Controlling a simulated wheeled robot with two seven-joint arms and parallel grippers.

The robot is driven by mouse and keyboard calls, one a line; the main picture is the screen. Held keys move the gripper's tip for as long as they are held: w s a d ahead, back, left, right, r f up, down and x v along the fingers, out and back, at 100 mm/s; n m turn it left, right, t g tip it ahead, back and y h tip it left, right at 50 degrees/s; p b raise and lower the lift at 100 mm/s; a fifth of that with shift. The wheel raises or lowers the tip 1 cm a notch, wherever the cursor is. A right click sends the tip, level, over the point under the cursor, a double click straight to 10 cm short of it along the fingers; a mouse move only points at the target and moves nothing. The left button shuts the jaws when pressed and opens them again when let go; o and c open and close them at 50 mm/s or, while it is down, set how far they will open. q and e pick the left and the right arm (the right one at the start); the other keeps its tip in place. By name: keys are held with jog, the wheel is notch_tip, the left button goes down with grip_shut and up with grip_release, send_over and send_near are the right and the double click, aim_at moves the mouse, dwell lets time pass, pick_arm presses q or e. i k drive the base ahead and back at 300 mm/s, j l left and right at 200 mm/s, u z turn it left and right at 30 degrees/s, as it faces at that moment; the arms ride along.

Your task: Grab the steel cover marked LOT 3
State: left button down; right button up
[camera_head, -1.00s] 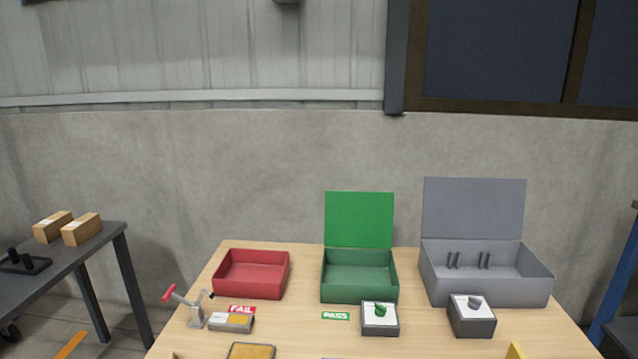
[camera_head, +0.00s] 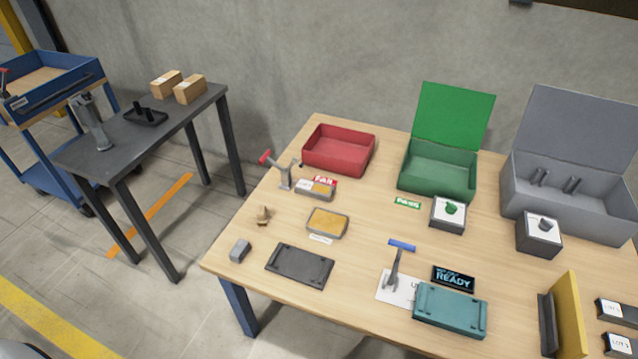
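A dark grey flat plate (camera_head: 300,265) lies at the front left of the table, with no lot mark that I can read.
A dark side table (camera_head: 140,150) stands left.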

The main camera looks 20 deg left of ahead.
aim_at(320, 191)
jog(key=j+z, duration=0.3)
jog(key=k+j+z, duration=0.1)
jog(key=j+z, duration=0.2)
jog(key=j, duration=0.2)
jog(key=k+j+z, duration=0.1)
jog(key=j+z, duration=0.2)
jog(key=k+j+z, duration=0.15)
jog(key=j+z, duration=0.15)
jog(key=j, duration=0.15)
